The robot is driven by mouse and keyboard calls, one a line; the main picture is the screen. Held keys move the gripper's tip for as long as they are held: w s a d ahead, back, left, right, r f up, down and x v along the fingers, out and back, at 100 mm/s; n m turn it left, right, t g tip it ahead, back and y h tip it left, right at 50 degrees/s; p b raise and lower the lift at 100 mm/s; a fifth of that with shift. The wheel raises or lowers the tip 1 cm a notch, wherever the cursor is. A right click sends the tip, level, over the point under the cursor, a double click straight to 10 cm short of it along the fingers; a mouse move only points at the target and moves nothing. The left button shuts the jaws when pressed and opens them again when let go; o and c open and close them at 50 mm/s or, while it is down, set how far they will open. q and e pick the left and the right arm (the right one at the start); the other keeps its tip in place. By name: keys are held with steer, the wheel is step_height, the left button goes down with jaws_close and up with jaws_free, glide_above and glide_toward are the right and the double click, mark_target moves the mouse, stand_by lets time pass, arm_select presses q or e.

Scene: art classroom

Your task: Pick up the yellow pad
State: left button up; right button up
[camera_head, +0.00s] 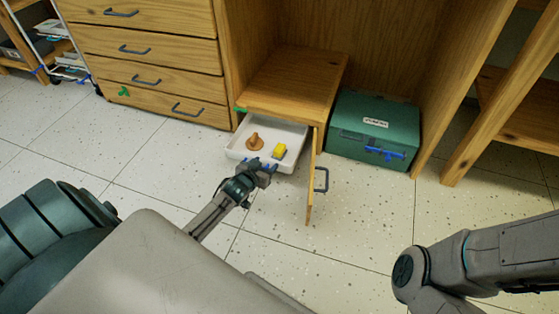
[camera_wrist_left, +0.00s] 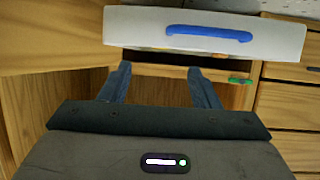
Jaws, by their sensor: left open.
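The yellow pad (camera_head: 279,150) is a small yellow block in the right part of a white pulled-out drawer (camera_head: 237,150). A brown peg-like object (camera_head: 255,143) stands to its left in the same drawer. My left gripper (camera_head: 264,168) is at the drawer's front edge, near its blue handle, apart from the pad. In the left wrist view the gripper (camera_wrist_left: 160,88) has its two fingers spread with nothing between them. The white drawer front with its blue handle (camera_wrist_left: 210,33) lies beyond the fingertips. The pad cannot be made out there. My right gripper is out of view.
An open wooden door (camera_head: 313,185) with a dark handle stands close right of the drawer. A green box (camera_head: 372,130) sits right of it. A wooden drawer cabinet (camera_head: 150,60) is at left. The speckled floor (camera_head: 360,220) in front is clear.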

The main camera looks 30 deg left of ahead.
arm_select(q)
steer(key=b, duration=0.3)
glide_toward(279, 148)
step_height(279, 148, down, 2)
steer(key=w, duration=0.1)
steer(key=shift+w+f, duration=0.15)
steer(key=shift+w, duration=0.35)
steer(key=b+x, duration=0.3)
steer(key=b, duration=0.1)
steer(key=shift+w+a, duration=0.15)
steer(key=shift+w, duration=0.25)
steer(key=shift+w+a+b, duration=0.1)
steer(key=shift+w+b, duration=0.4)
steer(key=shift+w, duration=0.2)
steer(key=c, duration=1.1)
steer(key=shift+o, duration=0.2)
steer(key=shift+r, duration=0.2)
